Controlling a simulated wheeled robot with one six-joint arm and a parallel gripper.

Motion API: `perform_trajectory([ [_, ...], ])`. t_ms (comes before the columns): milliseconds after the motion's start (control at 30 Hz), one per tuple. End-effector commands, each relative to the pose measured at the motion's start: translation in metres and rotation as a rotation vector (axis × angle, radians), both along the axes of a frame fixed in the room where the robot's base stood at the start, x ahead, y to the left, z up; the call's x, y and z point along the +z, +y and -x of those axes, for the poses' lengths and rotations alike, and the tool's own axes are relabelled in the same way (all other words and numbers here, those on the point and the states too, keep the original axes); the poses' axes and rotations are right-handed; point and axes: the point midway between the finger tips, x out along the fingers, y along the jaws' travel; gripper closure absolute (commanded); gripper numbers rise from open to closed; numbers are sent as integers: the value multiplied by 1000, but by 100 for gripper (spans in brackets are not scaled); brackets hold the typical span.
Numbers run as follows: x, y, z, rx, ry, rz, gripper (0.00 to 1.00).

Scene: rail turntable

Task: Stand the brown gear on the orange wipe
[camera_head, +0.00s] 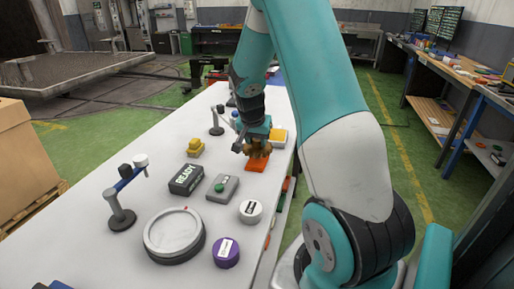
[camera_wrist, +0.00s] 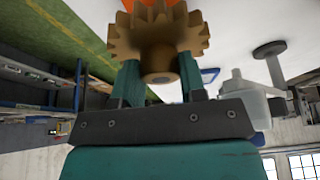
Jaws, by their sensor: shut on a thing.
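The brown gear (camera_wrist: 158,38) is between the two teal fingers of my gripper (camera_wrist: 158,82) in the wrist view, and the jaws are shut on it. In the head view the gear (camera_head: 259,148) shows just above the orange wipe (camera_head: 256,164), under my gripper (camera_head: 258,137). The orange wipe lies flat on the white table, and a bit of it shows at the top of the wrist view (camera_wrist: 118,5). I cannot tell whether the gear touches the wipe or is slightly above it.
On the white table (camera_head: 100,251) stand a grey button box (camera_head: 221,188), a black READY sign (camera_head: 186,180), a yellow block (camera_head: 195,148), a round turntable (camera_head: 173,233), a white tin (camera_head: 251,211), a purple tin (camera_head: 226,252) and a rail stand (camera_head: 121,217).

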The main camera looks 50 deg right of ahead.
Motion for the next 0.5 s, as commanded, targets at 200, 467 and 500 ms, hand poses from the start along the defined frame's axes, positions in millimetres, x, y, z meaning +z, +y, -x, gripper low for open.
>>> perform_trajectory([
  [200,-30,0,0,1,3,-1,100],
  [467,-33,0,0,1,0,1,100],
  [500,-33,0,0,1,0,1,100],
])
